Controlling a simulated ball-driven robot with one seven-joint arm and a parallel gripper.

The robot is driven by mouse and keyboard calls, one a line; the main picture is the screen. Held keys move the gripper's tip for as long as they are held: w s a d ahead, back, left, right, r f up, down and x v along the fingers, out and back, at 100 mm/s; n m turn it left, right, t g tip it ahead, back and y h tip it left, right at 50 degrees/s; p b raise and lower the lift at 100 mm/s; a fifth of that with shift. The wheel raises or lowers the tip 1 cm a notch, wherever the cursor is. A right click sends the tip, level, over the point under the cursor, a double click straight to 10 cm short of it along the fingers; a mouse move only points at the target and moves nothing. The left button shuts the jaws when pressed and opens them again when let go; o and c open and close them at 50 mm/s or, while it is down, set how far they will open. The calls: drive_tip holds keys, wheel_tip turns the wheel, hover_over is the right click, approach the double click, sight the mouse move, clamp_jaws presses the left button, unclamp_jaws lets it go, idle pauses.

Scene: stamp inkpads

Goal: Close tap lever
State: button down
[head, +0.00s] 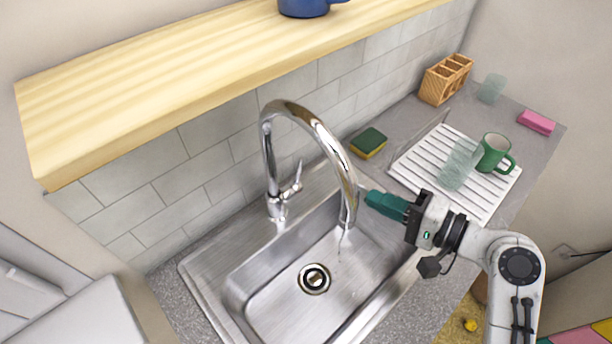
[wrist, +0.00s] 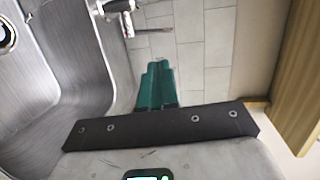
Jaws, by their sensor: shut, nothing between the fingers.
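The chrome tap (head: 318,128) arches over the sink, with a thin stream of water below its spout. Its lever (head: 297,178) sticks out from the right side of the tap base and tilts up. In the wrist view, part of the tap body (wrist: 117,6) shows at the top, with a thin lever-like part (wrist: 128,24) below it. My gripper (head: 370,198) has green fingers, shut and empty. It is right of the spout, over the sink's right side, apart from the lever. The fingers (wrist: 157,68) also show in the wrist view.
The steel sink (head: 205,272) lies below. A wooden shelf (head: 200,72) overhangs the tiled wall. A sponge (head: 368,142) lies behind my gripper. A white drying rack (head: 428,160) holds a glass (head: 458,165) and a green mug (head: 492,152) to the right.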

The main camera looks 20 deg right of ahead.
drive_tip(key=f, duration=0.1)
drive_tip(key=p, duration=0.3)
approach(297, 176)
drive_tip(key=w, duration=0.1)
drive_tip(key=w+a+r, duration=0.1)
drive_tip(key=w, duration=0.1)
drive_tip(key=w+a, duration=0.1)
drive_tip(key=w, duration=0.1)
drive_tip(key=shift+a+r, duration=0.1)
drive_tip(key=shift+r, duration=0.25)
